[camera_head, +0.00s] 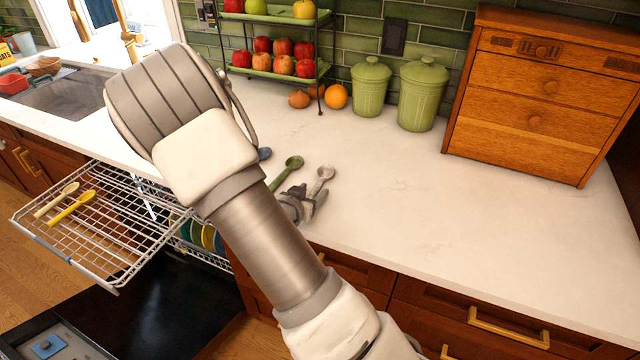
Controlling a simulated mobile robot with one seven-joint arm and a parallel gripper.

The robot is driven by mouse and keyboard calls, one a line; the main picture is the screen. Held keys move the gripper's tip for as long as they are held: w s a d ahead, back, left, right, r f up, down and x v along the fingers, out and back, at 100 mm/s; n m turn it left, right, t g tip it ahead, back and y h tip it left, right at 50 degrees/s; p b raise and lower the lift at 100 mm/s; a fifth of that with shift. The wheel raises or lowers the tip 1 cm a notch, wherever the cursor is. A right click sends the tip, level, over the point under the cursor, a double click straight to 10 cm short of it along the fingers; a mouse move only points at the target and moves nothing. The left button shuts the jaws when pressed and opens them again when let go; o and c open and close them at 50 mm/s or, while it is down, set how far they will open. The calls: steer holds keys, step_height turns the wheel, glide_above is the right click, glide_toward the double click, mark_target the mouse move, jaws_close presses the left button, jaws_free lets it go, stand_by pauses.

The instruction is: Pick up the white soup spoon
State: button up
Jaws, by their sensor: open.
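The white soup spoon (324,174) lies on the pale countertop near its front edge, its bowl pointing to the back. My gripper (306,202) is low at the counter's front edge, close to the spoon's handle end. It is open, and my own arm hides much of it. Whether the handle is between the fingers, I cannot tell. A green spoon (292,164) lies just to the left of the white one.
A dishwasher rack (100,262) with two spoons is pulled out at left, above plates. A blue spoon end (265,153) shows beside my arm. Green canisters (371,88), a fruit stand (284,77) and a wooden drawer box (535,105) stand behind. The counter's right is clear.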

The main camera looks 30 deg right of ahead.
steer(key=shift+w+d+f, duration=0.15)
steer(key=shift+w+d, duration=0.05)
steer(key=shift+d, duration=0.05)
jaws_close()
stand_by(0.5)
